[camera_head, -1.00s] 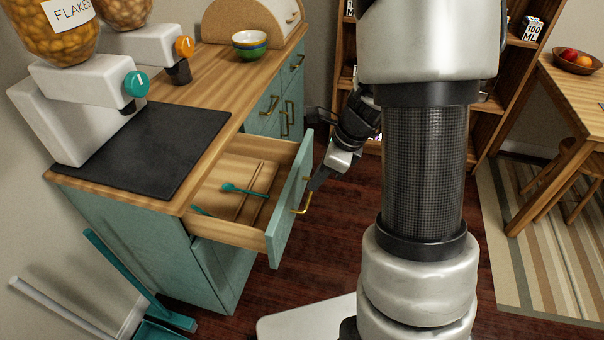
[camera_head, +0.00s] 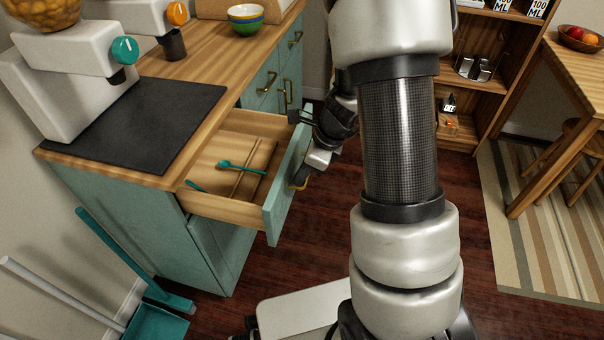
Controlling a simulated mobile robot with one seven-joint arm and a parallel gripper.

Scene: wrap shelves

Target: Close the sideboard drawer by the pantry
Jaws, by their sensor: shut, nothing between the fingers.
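The sideboard drawer (camera_head: 285,185) stands open, pulled out from the teal sideboard (camera_head: 125,220) under its wooden top. It has a teal front and a brass handle, and a teal spoon and a wooden stick lie inside. My gripper (camera_head: 301,180) is shut and empty, at the outer side of the drawer front, right by the handle. I cannot tell whether the fingers touch the front or the handle. My wrist hides part of the space behind the drawer's far corner.
A cereal dispenser (camera_head: 70,75) on a black mat (camera_head: 145,125) and stacked bowls (camera_head: 246,20) stand on the top. A dustpan (camera_head: 158,320) leans at the lower left. Wooden shelves (camera_head: 490,95) and a table (camera_head: 575,80) stand right. Dark floor (camera_head: 310,240) is clear before the drawer.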

